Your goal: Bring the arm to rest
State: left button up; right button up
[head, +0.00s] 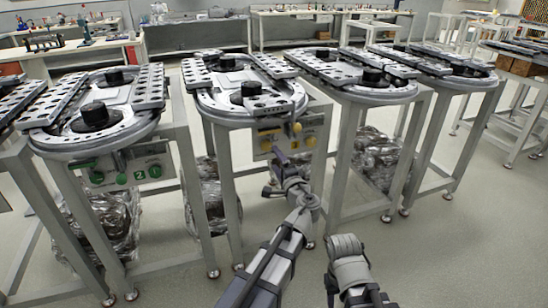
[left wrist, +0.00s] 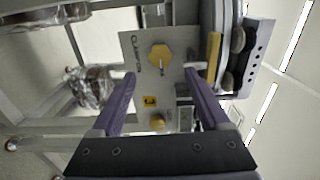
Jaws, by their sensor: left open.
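My left arm (head: 272,262) reaches forward from the bottom of the head view. Its left gripper (head: 282,160) is in front of a control panel (head: 288,141) with yellow knobs, under the second ring track. In the left wrist view the purple fingers of the left gripper (left wrist: 160,78) are spread apart with nothing held between them. The panel (left wrist: 136,52) with its yellow knobs (left wrist: 159,56) shows beyond and between the fingers. I cannot tell whether a fingertip touches the panel. Part of my right arm (head: 350,268) shows at the lower right; its gripper is out of view.
Ring tracks on metal-legged tables stand in a row, including one at the left (head: 98,115), the second (head: 245,92) and one to the right (head: 360,78). Foil-wrapped bundles (head: 378,160) sit below. Open floor (head: 455,250) lies at the right front.

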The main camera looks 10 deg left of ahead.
pick_arm(q)
jog(key=shift+s, duration=0.1)
jog(key=s+f+n+g+h, duration=0.2)
jog(key=s+f+n+g, duration=0.5)
jog(key=s+f, duration=0.5)
jog(key=s+d+f+g+h, duration=0.35)
jog(key=s+d+f, duration=0.2)
jog(key=s, duration=0.35)
jog(key=s+d+f+g+h, duration=0.35)
jog(key=s+d+g, duration=0.2)
jog(key=s, duration=0.25)
notch_tip(320, 180, up, 32)
jog(key=d+p, duration=0.1)
jog(key=p, duration=3.1)
jog(key=shift+f+t, duration=0.15)
jog(key=shift+t, duration=0.25)
